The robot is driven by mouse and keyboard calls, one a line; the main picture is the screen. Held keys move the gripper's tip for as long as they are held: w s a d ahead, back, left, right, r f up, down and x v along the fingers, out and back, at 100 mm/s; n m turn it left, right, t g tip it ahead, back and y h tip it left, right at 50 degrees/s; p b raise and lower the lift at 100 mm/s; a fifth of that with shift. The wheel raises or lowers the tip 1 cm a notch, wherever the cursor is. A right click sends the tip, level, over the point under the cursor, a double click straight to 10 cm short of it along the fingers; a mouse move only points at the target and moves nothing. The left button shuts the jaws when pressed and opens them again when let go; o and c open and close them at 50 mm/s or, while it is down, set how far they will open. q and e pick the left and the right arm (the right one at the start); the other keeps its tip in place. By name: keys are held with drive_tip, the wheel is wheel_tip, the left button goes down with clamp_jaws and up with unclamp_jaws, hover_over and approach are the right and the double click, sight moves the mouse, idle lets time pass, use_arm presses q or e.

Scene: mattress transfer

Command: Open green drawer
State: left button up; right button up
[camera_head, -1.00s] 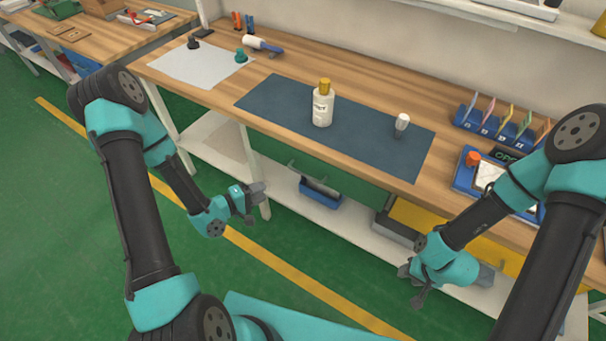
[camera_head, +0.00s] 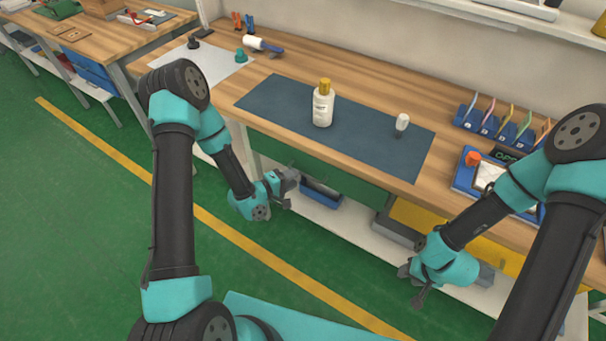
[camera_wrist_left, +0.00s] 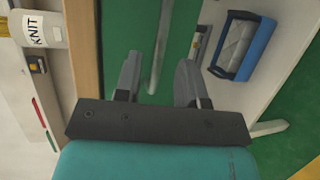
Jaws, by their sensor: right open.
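A green drawer front (camera_head: 335,172) shows as a dark green band below the table's front edge, partly behind my left gripper. It looks closed. My left gripper (camera_head: 290,182) is in front of and below the table edge, near the left part of this band. In the left wrist view its two grey fingers (camera_wrist_left: 158,82) are apart with nothing between them. A long grey bar (camera_wrist_left: 160,45) passes beyond them over green; I cannot tell whether it is a handle. My right gripper (camera_head: 411,283) is open and empty, low in front of the table's right side.
A blue-sided tool tote (camera_head: 320,194) sits on the white lower shelf (camera_head: 345,222), close to my left gripper. A yellow panel (camera_head: 415,218) is at right under the table. A white bottle (camera_head: 322,104) and small light bulb (camera_head: 401,124) stand on the dark mat (camera_head: 275,105).

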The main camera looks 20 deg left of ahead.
sight(303, 173)
use_arm(q)
drive_tip(key=x, duration=0.5)
drive_tip(key=shift+c, duration=0.5)
clamp_jaws()
